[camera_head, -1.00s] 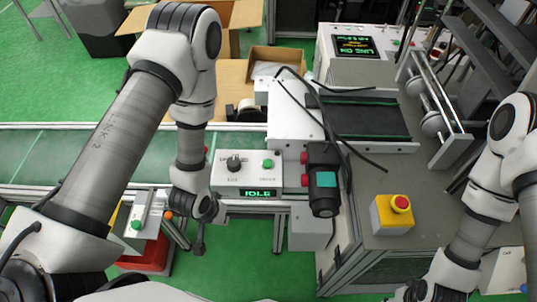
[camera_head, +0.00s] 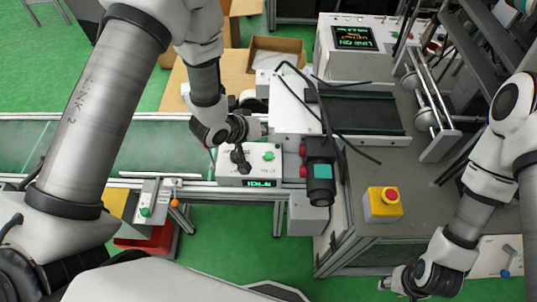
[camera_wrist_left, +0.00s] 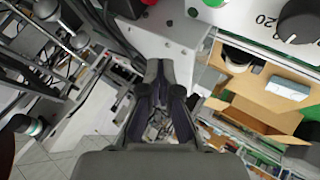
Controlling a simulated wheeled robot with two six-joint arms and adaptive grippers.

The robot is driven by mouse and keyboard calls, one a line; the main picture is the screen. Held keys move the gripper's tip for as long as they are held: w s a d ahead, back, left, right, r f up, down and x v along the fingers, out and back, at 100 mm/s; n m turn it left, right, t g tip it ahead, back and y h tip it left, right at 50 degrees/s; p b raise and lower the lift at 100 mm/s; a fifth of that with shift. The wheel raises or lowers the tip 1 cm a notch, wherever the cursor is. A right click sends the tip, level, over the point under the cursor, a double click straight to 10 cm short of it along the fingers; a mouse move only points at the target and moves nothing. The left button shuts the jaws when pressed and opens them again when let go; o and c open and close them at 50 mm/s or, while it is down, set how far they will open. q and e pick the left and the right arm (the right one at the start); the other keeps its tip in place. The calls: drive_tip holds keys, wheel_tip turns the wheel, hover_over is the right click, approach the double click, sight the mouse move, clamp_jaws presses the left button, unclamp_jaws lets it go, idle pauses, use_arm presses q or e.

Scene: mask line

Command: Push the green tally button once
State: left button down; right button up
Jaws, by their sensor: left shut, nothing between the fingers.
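A pale control box (camera_head: 232,171) with a lit IDLE display (camera_head: 259,184) stands by the conveyor. A green button (camera_head: 268,156) is on its top face; its label is too small to read. A second green button (camera_head: 145,212) sits on a small box further left, so I cannot tell by label which is the tally button. My left gripper (camera_head: 241,164) is shut and empty, over the left part of the control box, left of its green button and covering the black knob. In the left wrist view its fingers (camera_wrist_left: 160,68) are together. My right gripper (camera_head: 386,284) is low at the bottom; its jaws are unclear.
A black device with a teal patch (camera_head: 322,172) and red knobs stands just right of the control box. A yellow box with a red button (camera_head: 383,203) is on the grey table. Black cables hang over the white plate. An open cardboard box (camera_head: 276,50) is behind.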

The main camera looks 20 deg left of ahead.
use_arm(q)
drive_tip(key=b, duration=0.6)
hover_over(267, 156)
wheel_tip(267, 156, down, 7)
drive_tip(key=shift+f, duration=0.2)
drive_tip(key=shift+f+b, duration=0.3)
drive_tip(key=shift+f, duration=0.25)
drive_tip(key=shift+s+f, duration=0.1)
drive_tip(key=shift+f, duration=0.35)
drive_tip(key=shift+f+b, duration=0.4)
drive_tip(key=shift+b, duration=0.05)
idle(0.7)
drive_tip(key=shift+r, duration=0.1)
drive_tip(key=shift+r+p, duration=0.75)
